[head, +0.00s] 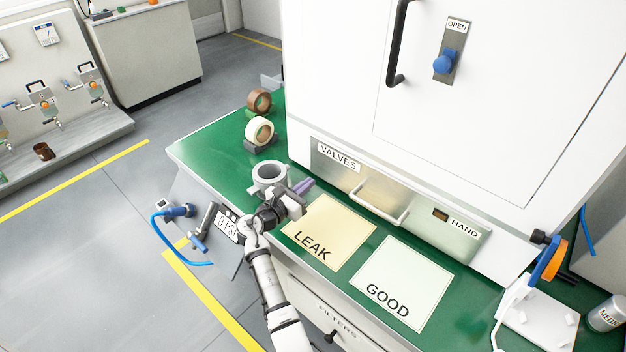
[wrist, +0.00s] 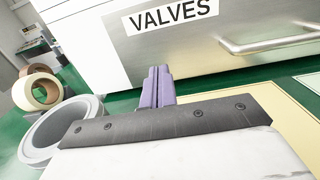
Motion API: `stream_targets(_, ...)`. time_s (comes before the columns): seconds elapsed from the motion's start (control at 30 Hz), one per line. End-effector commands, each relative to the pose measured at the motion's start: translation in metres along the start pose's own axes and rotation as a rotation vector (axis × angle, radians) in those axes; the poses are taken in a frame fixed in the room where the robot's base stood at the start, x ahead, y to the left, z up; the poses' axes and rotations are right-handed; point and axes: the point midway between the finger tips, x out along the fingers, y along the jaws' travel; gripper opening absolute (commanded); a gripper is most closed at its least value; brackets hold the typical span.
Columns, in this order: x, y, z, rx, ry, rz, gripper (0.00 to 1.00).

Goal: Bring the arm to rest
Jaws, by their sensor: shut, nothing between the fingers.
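My arm reaches up from the bottom of the head view and ends over the green bench (head: 205,150). My gripper (head: 307,184) has purple fingers, which also show in the wrist view (wrist: 158,72). They are closed together with nothing between them. The gripper is in front of the steel VALVES drawer (head: 335,168), just above the far left corner of the LEAK mat (head: 330,232). A grey round cup (head: 268,173) is close to its left; I cannot tell whether they touch.
The GOOD mat (head: 402,283) lies right of the LEAK mat, and both are bare. The white cabinet (head: 330,80) rises behind. Tape rolls (head: 259,131) stand at the bench's back left. A gauge (head: 228,225) and blue hose (head: 178,252) are at the front edge.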

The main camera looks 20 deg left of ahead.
Motion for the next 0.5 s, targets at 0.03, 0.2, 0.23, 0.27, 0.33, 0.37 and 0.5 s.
stream_targets(0.03,-0.012,0.0,-0.004,0.001,0.001,0.001,0.0)
stream_targets(0.2,-0.044,-0.001,-0.003,0.001,0.001,-0.001,0.0)
stream_targets(0.23,-0.049,-0.001,-0.003,0.001,0.001,-0.001,0.0)
stream_targets(0.27,-0.053,0.0,-0.003,0.001,0.001,0.0,0.0)
stream_targets(0.33,-0.06,0.0,-0.002,0.001,0.001,-0.001,0.0)
stream_targets(0.37,-0.062,-0.001,-0.001,0.001,0.001,-0.002,0.0)
stream_targets(0.5,-0.067,-0.001,-0.001,0.0,0.001,-0.002,0.0)
